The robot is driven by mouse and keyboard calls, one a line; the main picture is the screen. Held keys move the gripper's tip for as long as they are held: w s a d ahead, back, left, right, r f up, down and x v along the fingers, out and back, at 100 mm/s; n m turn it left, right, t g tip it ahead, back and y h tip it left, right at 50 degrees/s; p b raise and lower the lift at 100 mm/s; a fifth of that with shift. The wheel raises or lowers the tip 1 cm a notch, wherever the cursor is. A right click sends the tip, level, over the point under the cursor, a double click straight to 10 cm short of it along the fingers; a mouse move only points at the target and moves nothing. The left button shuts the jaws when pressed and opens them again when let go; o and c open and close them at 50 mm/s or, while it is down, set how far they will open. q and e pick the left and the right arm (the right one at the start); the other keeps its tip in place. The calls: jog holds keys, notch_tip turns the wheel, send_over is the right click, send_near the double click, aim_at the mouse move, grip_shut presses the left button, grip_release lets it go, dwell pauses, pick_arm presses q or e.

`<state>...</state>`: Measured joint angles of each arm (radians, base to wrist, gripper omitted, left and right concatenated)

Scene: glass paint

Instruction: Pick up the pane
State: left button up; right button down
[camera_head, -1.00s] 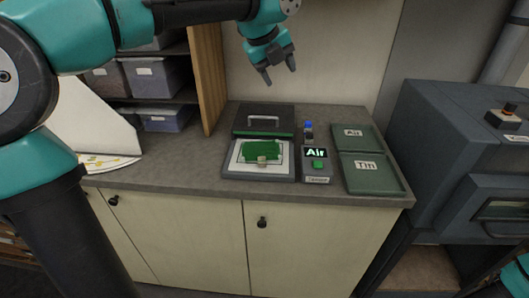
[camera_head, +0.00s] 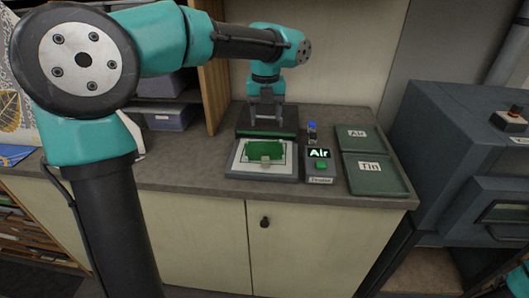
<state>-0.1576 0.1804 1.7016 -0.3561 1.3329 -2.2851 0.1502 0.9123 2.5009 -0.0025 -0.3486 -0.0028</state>
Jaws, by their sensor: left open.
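The green pane (camera_head: 265,153) lies on the white top of a flat grey plate device (camera_head: 240,171) on the counter. A small pale tan block or clip sits at its front edge. My left gripper (camera_head: 266,125) is open, pointing down just behind the pane, in front of the device's dark raised lid. I cannot tell whether its fingers touch anything. My right gripper is not in view; only a bit of teal shows at the lower right edge.
A small display box (camera_head: 319,165) reading "Air" with a green button stands right of the plate. Two green trays labelled "Air" (camera_head: 356,136) and "Tin" (camera_head: 374,175) lie farther right. A grey machine (camera_head: 455,140) stands beyond. Shelves with bins are at the back left.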

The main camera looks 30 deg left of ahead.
pick_arm(q)
send_over(266, 162)
notch_tip(266, 162, down, 11)
jog(key=shift+w+a+f, duration=0.15)
jog(key=shift+f, duration=0.05)
dwell(0.3)
jog(key=shift+f, duration=2.6)
grip_shut()
jog(key=shift+r, duration=0.1)
